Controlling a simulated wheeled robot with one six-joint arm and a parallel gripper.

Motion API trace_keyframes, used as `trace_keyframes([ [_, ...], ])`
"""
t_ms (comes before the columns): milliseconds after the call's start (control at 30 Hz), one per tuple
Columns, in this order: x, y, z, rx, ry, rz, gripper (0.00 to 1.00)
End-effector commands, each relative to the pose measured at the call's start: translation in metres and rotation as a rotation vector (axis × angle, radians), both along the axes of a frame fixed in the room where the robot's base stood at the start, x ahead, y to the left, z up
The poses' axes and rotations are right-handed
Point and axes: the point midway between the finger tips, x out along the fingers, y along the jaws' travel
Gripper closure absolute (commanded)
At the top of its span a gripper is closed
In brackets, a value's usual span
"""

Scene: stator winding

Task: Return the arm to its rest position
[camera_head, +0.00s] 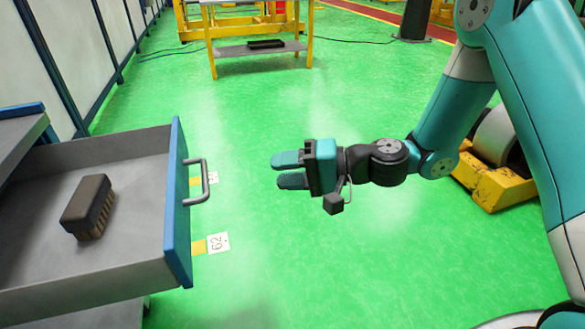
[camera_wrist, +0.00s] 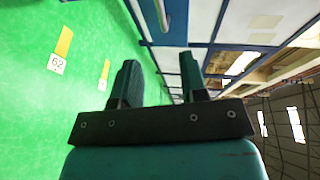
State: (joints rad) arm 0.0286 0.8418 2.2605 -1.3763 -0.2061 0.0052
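My gripper (camera_head: 288,170) is in the middle of the head view, pointing left toward the open drawer. Its two teal fingers stand apart with an empty gap between them. In the wrist view the fingers (camera_wrist: 160,85) also show parted with nothing held. My teal arm reaches in from the right of the head view, with the forearm angled down to the gripper. The gripper hangs in the air over the green floor, apart from the drawer handle (camera_head: 204,181).
A grey drawer (camera_head: 120,255) with a blue front stands pulled out at left. A dark brush-like block (camera_head: 88,205) lies in it. A yellow-framed table (camera_head: 260,48) stands at the back. A yellow-based object (camera_head: 495,182) sits behind my arm. Green floor around the gripper is clear.

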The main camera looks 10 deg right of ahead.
Motion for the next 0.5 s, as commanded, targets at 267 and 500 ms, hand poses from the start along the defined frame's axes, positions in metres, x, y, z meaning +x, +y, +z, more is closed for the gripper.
trace_keyframes([
  [267,-0.0033,-0.012,0.0027,0.001,-0.001,0.0,0.6],
  [500,-0.0031,-0.0116,0.0024,0.001,-0.001,0.0,0.6],
])
